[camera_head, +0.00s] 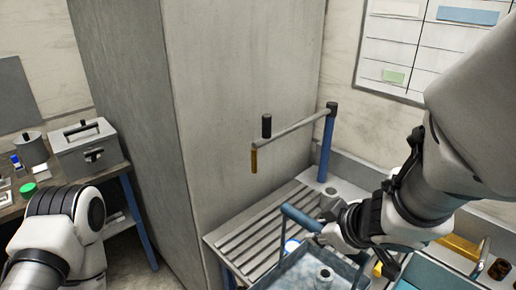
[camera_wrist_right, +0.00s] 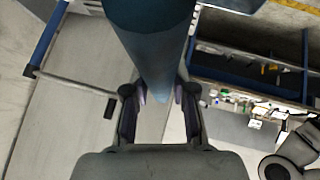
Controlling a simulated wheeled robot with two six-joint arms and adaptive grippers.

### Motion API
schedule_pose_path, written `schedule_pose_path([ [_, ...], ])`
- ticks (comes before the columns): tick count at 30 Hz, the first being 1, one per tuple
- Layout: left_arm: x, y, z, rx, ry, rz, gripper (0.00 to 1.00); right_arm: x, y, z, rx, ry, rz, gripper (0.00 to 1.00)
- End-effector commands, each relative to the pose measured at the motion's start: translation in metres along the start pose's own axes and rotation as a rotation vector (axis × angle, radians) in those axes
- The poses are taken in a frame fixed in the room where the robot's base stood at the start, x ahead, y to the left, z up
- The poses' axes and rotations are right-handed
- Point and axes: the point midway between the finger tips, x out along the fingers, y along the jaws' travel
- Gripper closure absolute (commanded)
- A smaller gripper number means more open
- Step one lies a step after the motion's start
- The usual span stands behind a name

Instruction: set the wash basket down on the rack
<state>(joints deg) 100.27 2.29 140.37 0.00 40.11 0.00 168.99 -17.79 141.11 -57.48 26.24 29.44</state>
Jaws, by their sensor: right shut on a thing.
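The wash basket (camera_head: 299,273) is a grey-blue open container with a blue bar handle (camera_head: 300,217), at the bottom of the head view. My right gripper (camera_head: 322,234) is shut on the handle, and the basket hangs below it. In the right wrist view the blue handle (camera_wrist_right: 152,35) runs between the fingers of my right gripper (camera_wrist_right: 160,100). A small grey ringed part shows inside the basket. The rack (camera_head: 262,232) is a grey slatted surface behind and left of the basket. The basket hides its near right part. My left gripper is outside the view; only my left arm shows.
A blue post with a grey swing arm (camera_head: 293,128) stands at the rack's back corner. A tall grey cabinet (camera_head: 240,100) rises behind the rack. At left, a bench carries a grey metal box (camera_head: 88,150) and a green-lidded item (camera_head: 28,189). A yellow bar (camera_head: 460,246) lies at right.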

Motion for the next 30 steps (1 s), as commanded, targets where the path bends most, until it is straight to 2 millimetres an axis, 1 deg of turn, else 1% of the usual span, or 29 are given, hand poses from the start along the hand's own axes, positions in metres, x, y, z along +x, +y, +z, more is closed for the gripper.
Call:
schedule_pose_path([
  [4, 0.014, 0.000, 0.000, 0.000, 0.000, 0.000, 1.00, 0.010, 0.004, -0.002, -0.004, 0.006, -0.001, 1.00],
  [8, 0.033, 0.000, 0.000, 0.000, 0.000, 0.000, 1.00, 0.024, 0.016, -0.008, -0.003, 0.009, 0.002, 1.00],
  [9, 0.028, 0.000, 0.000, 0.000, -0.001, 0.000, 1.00, 0.024, 0.022, -0.014, -0.002, 0.007, 0.001, 1.00],
  [11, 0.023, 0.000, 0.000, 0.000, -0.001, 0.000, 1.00, 0.030, 0.031, -0.019, -0.001, 0.005, 0.000, 1.00],
  [16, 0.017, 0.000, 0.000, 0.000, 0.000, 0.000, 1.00, 0.055, 0.056, -0.035, -0.001, 0.005, 0.001, 1.00],
  [21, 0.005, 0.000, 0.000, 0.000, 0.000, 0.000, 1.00, 0.078, 0.082, -0.051, -0.001, 0.004, 0.001, 1.00],
  [25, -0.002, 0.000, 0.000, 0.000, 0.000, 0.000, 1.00, 0.092, 0.095, -0.058, -0.003, 0.004, 0.002, 1.00],
  [30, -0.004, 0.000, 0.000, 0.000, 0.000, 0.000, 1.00, 0.100, 0.101, -0.061, -0.002, 0.005, 0.003, 1.00],
])
